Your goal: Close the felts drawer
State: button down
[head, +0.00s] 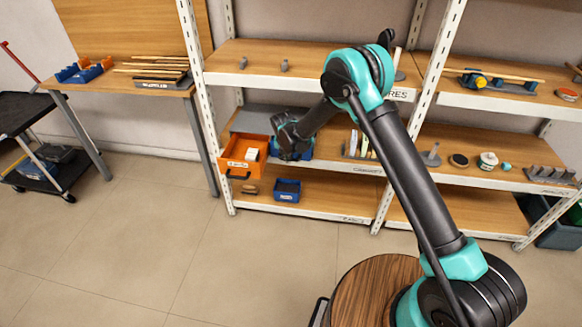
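An orange drawer (232,168) stands pulled out toward the front at the left end of the middle shelf, below a grey cabinet top (258,120). A dark handle is on its front, and a small white block (252,154) lies inside. The drawer's label is too small to read. My gripper (287,155) is just right of the drawer, in front of the shelf. I cannot tell whether it touches the drawer's side. Its fingers are dark and too small to show whether they are open or shut.
A blue bin (287,190) and a small brown object (249,189) sit on the lower shelf. A blue item (306,150) is partly hidden behind my gripper. White uprights (201,95) frame the shelves. The floor (160,235) in front is clear. A black cart (22,110) stands far left.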

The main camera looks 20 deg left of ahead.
jog(key=shift+w+a, duration=0.2)
jog(key=shift+w, duration=0.8)
jog(key=shift+w+a, duration=0.2)
jog(key=shift+w, duration=0.9)
